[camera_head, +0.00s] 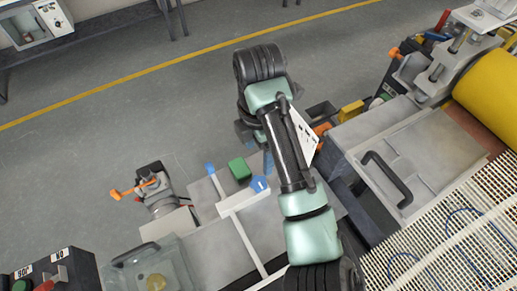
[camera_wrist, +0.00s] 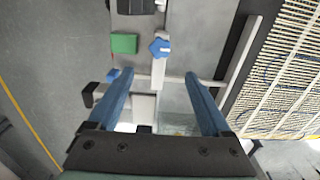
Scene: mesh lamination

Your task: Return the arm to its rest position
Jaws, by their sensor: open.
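My arm (camera_head: 283,140) reaches up from the bottom of the head view, over the machine bed, and bends at its dark upper joint. My gripper is mostly hidden behind the arm there. In the wrist view my gripper (camera_wrist: 158,76) is open, its two blue fingers wide apart with nothing held between them. Beyond the fingertips are a blue star-shaped knob (camera_wrist: 159,48) and a green block (camera_wrist: 124,43) on the grey machine. The same knob (camera_head: 260,184) and block (camera_head: 240,168) show left of my arm in the head view.
A yellow roller (camera_head: 490,88), a cover with a black handle (camera_head: 387,178) and a pale mesh (camera_head: 455,240) lie right of my arm. A clamp with an orange lever (camera_head: 122,194) and a labelled switch box (camera_head: 55,272) stand left. Open grey floor (camera_head: 120,100) lies beyond.

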